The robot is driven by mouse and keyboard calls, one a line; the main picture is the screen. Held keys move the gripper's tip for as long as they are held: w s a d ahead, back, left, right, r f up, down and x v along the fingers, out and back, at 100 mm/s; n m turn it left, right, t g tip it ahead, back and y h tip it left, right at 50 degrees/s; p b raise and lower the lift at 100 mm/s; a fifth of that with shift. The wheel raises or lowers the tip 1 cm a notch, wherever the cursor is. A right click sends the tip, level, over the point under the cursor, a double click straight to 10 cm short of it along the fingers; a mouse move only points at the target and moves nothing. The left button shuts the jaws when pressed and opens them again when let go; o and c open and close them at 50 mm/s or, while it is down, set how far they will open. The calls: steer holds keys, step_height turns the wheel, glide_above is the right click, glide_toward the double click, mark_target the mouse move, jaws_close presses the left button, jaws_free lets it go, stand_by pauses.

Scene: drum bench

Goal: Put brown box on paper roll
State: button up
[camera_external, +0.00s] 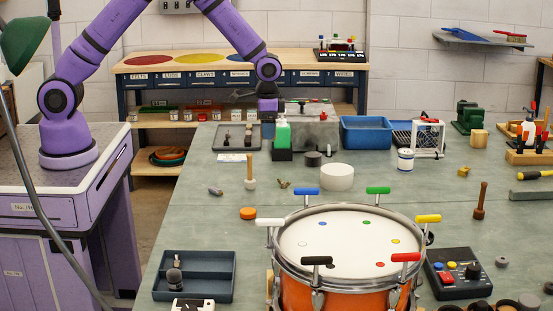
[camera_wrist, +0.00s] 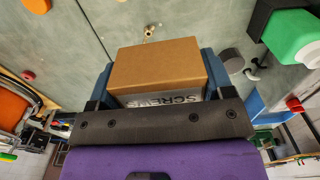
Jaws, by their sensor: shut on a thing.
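My gripper (camera_wrist: 160,72) is shut on a brown cardboard box (camera_wrist: 155,62) in the wrist view, with a blue finger on each side. The box has a pale side with dark lettering that reads like "SCREWS". In the external view my gripper (camera_external: 267,115) is over the far part of the green bench, behind the green bottle; I cannot make out the box there. A squat white cylinder (camera_external: 337,178), which looks like the paper roll, stands upright on the bench, nearer the camera and to the right of my gripper. I cannot make it out in the wrist view.
The green bottle (camera_external: 283,138) stands close by my gripper. A black puck (camera_external: 313,159) sits beside the white cylinder, and a white cup (camera_external: 405,160) stands to its right. A blue bin (camera_external: 366,131) is behind. The drum (camera_external: 345,243) is in front.

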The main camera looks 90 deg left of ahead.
steer(key=shift+w+d, duration=0.5)
steer(key=shift+w, duration=0.4)
step_height(320, 180, down, 5)
glide_above(327, 169)
steer(key=shift+w+f, duration=0.15)
steer(key=shift+f, duration=2.35)
steer(key=o, duration=0.9)
steer(key=shift+f, duration=0.1)
steer(key=shift+o, duration=0.3)
